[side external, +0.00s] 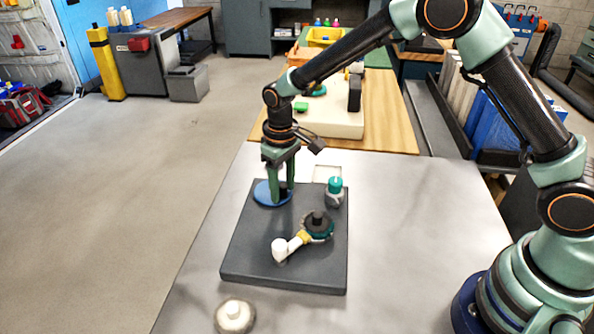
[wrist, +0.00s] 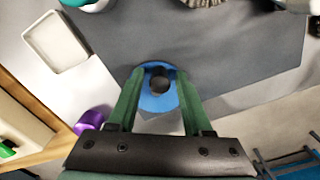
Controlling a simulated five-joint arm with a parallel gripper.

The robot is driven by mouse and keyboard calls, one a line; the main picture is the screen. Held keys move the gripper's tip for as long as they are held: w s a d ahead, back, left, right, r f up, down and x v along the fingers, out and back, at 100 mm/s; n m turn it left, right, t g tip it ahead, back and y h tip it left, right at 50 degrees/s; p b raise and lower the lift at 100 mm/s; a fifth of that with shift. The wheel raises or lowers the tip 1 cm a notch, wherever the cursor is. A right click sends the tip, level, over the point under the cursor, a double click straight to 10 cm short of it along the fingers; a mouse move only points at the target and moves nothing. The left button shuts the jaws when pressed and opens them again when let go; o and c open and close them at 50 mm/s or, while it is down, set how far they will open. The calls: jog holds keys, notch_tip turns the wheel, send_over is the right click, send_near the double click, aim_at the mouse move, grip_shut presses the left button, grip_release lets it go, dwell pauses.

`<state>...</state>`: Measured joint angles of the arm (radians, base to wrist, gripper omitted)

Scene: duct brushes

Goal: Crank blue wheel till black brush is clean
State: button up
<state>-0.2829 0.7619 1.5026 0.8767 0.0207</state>
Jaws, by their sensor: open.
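The blue wheel (side external: 264,192) lies at the far left corner of a dark grey board (side external: 255,250). My gripper (side external: 281,194) points down over it, fingers open. In the wrist view the blue wheel (wrist: 158,101) shows between the fingertips, with a dark knob (wrist: 160,84) on it. The fingers stand either side of the knob; I cannot tell whether they touch it. A round dark brush-like piece (side external: 319,226), probably the black brush, sits on the board with a yellow collar and white pipe end (side external: 281,248) beside it. How clean its bristles are is too small to tell.
A teal-capped piece (side external: 335,187) stands at the board's far right corner. A pale round knobbed piece (side external: 235,315) lies on the metal table (side external: 420,230) near the front. A white tray (wrist: 55,42) and a purple object (wrist: 90,121) show in the wrist view. The table's right side is clear.

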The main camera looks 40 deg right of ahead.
grip_shut()
jog(key=shift+w+d, duration=0.3)
jog(key=shift+d, duration=0.35)
jog(key=shift+w+d, duration=0.4)
jog(key=shift+w, duration=0.2)
